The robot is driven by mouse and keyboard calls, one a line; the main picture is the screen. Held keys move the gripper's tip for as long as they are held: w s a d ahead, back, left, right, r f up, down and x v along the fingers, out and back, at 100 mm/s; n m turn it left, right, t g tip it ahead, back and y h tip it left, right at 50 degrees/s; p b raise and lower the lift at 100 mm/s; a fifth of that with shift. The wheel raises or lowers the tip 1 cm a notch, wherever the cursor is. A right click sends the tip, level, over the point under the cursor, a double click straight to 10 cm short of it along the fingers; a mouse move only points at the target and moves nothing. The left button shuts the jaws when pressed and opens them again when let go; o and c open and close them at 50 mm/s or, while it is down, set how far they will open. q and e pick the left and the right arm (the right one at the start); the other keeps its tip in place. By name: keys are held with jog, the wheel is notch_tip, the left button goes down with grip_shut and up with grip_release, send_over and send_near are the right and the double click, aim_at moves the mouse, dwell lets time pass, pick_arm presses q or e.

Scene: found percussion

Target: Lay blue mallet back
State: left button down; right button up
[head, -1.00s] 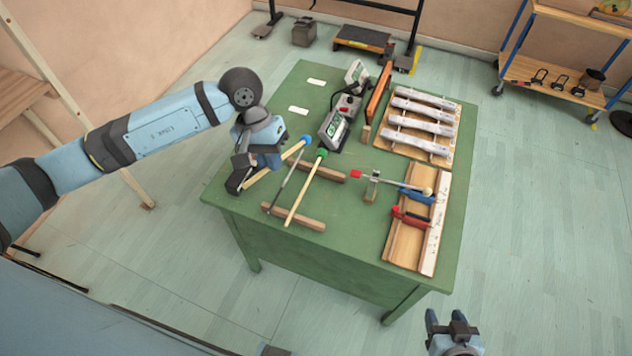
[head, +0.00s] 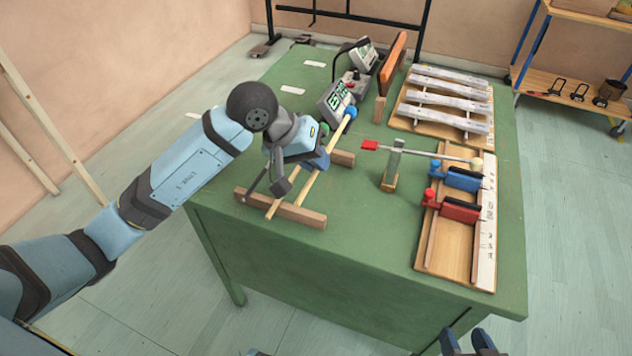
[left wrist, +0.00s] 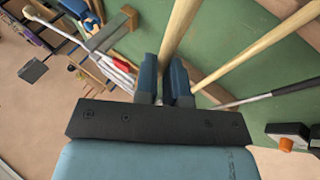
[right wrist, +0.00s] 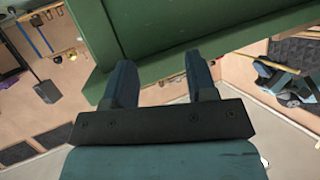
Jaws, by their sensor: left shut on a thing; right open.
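My left gripper (head: 318,160) is shut on the wooden shaft of the blue mallet, whose blue head (head: 351,111) points to the back right. The shaft (left wrist: 181,28) runs between the fingers in the left wrist view. The mallet is over the rack of two wooden bars, a front bar (head: 305,217) and a back bar (head: 343,158); I cannot tell whether it touches them. My right gripper (right wrist: 160,82) is open and empty, off the table's front edge.
The green table (head: 350,245) carries electronic devices (head: 336,98) behind the mallet. Right are a wooden tray with clamps (head: 461,208) and a grey-barred xylophone (head: 447,100). The front middle is clear.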

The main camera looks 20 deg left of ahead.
jog(key=shift+f, duration=0.15)
jog(key=shift+a, duration=0.1)
pick_arm(q)
notch_tip(320, 180, down, 4)
jog(key=b, duration=0.5)
jog(key=shift+f+b, duration=0.15)
jog(key=shift+b, duration=0.15)
jog(key=shift+f+b, duration=1.1)
jog(key=shift+b, duration=0.05)
pick_arm(e)
jog(key=w+a+r+t+y, duration=0.1)
jog(key=a+r+t+y, duration=0.3)
jog(key=r, duration=0.4)
jog(key=shift+w+a+r+n+t, duration=0.15)
jog(key=shift+w+a+n+t, duration=0.1)
jog(key=shift+n+t, duration=0.05)
pick_arm(q)
jog(key=shift+f+b, duration=0.3)
jog(key=shift+b, duration=0.3)
pick_arm(e)
jog(key=shift+f, duration=0.65)
